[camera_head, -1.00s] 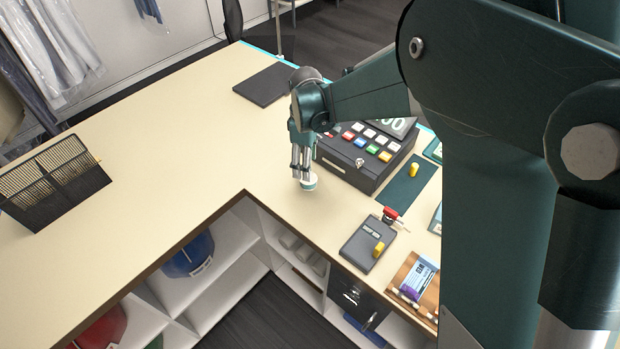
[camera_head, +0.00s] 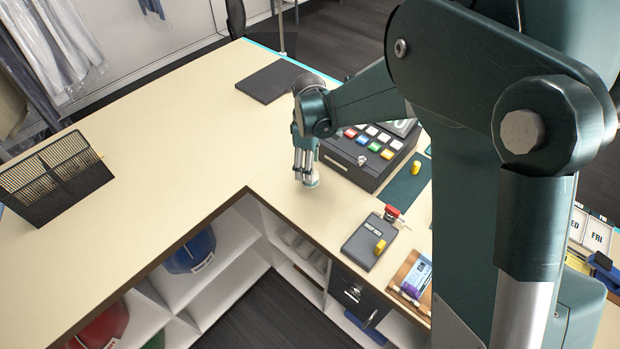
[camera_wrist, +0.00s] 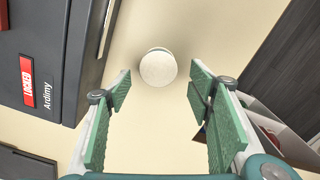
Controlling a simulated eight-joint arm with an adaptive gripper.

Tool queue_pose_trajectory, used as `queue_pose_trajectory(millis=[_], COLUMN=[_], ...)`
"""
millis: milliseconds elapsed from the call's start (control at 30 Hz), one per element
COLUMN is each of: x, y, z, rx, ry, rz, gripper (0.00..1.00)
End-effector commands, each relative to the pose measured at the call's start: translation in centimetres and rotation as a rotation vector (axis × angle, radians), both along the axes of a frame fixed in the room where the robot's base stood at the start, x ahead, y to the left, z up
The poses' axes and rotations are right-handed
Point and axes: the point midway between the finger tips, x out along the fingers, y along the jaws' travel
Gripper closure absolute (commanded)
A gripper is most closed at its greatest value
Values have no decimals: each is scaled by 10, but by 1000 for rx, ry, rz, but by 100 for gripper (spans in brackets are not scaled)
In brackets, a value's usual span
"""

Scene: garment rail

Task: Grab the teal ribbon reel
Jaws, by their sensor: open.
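The teal ribbon reel stands on the cream counter near its inner corner, and in the head view (camera_head: 314,181) it is small and partly hidden by my fingers. In the wrist view the reel (camera_wrist: 158,69) shows a round pale top with a thin teal edge at its far side. My gripper (camera_head: 304,178) points down at the reel from above. In the wrist view my gripper (camera_wrist: 161,82) is open and empty, with one green-padded finger on each side. The reel lies between the lines of the fingers, around their tips; I see no contact.
A dark cash register (camera_head: 368,160) stands close beside the reel. A grey card terminal (camera_head: 369,243) and a red button (camera_head: 391,212) sit nearer the front. The counter's inner edge (camera_head: 262,203) is close by. The left counter is mostly clear, with a black mesh rack (camera_head: 52,178).

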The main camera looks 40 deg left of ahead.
Motion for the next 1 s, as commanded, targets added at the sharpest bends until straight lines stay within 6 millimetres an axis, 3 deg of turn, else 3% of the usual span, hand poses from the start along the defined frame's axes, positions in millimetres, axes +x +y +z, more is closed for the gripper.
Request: queue_pose_trajectory(millis=[233,700,1000], x=[1,3,3], y=[0,-1,-1], z=[-9,-50,-52], rx=[0,0,0], ry=[0,0,0], rz=[0,0,0], gripper=[48,48,48])
